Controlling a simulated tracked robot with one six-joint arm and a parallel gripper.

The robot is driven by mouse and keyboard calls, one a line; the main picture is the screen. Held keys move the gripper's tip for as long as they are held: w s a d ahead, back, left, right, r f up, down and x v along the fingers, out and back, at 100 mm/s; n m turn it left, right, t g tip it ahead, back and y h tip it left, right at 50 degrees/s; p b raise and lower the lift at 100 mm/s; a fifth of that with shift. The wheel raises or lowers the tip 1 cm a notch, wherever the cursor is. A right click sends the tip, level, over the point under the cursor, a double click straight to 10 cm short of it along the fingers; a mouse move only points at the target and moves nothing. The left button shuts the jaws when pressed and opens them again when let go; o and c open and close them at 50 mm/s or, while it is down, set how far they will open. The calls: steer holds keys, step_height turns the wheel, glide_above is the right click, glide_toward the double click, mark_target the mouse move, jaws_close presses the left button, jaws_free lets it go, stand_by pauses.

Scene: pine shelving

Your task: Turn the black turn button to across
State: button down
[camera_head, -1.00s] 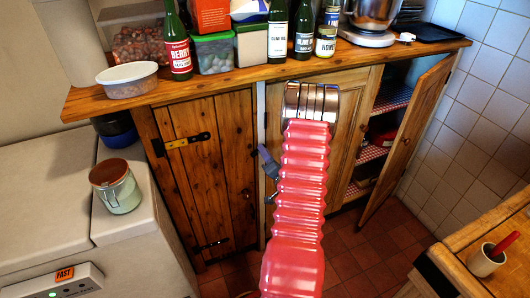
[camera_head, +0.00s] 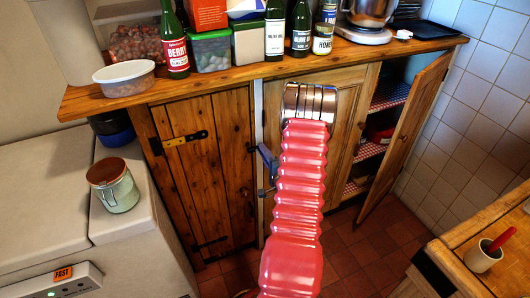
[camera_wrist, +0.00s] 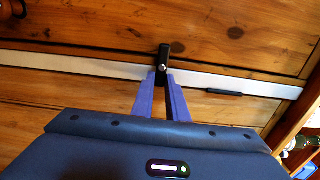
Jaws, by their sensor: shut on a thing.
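The black turn button (camera_wrist: 164,56) shows in the wrist view, with a bright screw head on it. It is fixed on the pale strip (camera_wrist: 100,66) between two wooden panels and stands crosswise to that strip, its upper end over the upper panel. My gripper (camera_wrist: 160,78) has its blue fingers closed on the button's lower end. In the head view my gripper (camera_head: 268,160) is at the pale post beside the plank door (camera_head: 200,160), mostly hidden behind my red arm.
A second dark bar (camera_wrist: 224,93) lies lengthwise along the strip. A cupboard door (camera_head: 405,135) at the right stands open. The worktop (camera_head: 250,72) above carries bottles, tubs and a mixer.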

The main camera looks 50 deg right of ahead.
steer(key=shift+s+d+f, duration=0.15)
steer(key=shift+s+f, duration=0.05)
steer(key=c, duration=2.1)
jaws_free()
steer(key=o, duration=0.4)
steer(key=shift+w+r, duration=0.1)
steer(key=shift+c, duration=0.2)
steer(key=v, duration=1.4)
steer(key=shift+w, duration=0.1)
